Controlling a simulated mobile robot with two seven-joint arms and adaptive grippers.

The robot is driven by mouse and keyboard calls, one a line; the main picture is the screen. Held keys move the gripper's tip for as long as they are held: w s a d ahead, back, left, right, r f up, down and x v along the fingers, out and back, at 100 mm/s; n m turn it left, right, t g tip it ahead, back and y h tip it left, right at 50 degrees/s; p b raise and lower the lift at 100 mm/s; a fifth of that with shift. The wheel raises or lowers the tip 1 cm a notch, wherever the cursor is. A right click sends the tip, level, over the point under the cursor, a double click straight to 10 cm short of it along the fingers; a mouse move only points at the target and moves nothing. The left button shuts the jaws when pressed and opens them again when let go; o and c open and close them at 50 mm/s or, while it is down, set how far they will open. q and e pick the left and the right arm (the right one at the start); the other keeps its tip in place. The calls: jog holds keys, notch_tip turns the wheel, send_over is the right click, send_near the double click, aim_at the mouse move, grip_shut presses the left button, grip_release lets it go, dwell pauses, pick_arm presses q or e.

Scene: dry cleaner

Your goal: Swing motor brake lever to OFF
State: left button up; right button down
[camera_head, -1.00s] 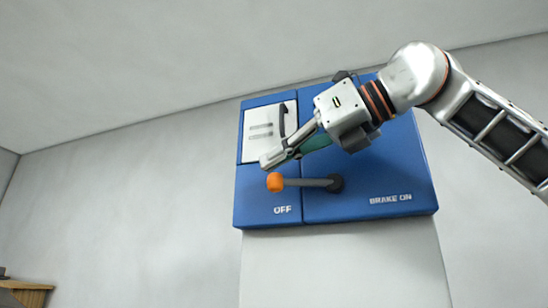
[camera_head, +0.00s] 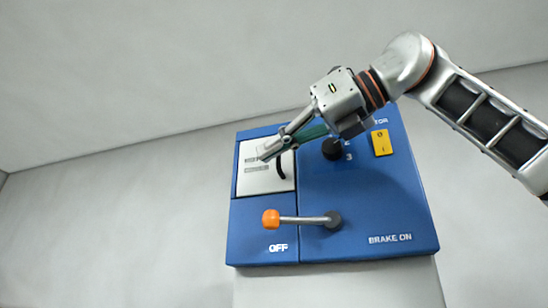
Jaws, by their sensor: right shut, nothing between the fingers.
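The motor brake lever (camera_head: 302,220) is a grey rod with an orange knob (camera_head: 271,219) at its left end and a dark round pivot at its right end. It lies about level, with the knob just above the OFF label (camera_head: 278,248). BRAKE ON is printed at the lower right of the blue panel (camera_head: 375,205). My right gripper (camera_head: 265,155) is shut and empty. In the picture it is above the knob, in front of the panel's white plate, and apart from the lever. My left gripper is not in view.
A black knob (camera_head: 332,149) and a yellow switch (camera_head: 381,142) are at the upper right, near my right arm. The wall around the panel is bare.

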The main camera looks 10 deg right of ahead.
notch_tip(320, 180, up, 6)
jog(key=s, duration=0.2)
jog(key=shift+s, duration=0.3)
jog(key=shift+f, duration=0.1)
dwell(0.5)
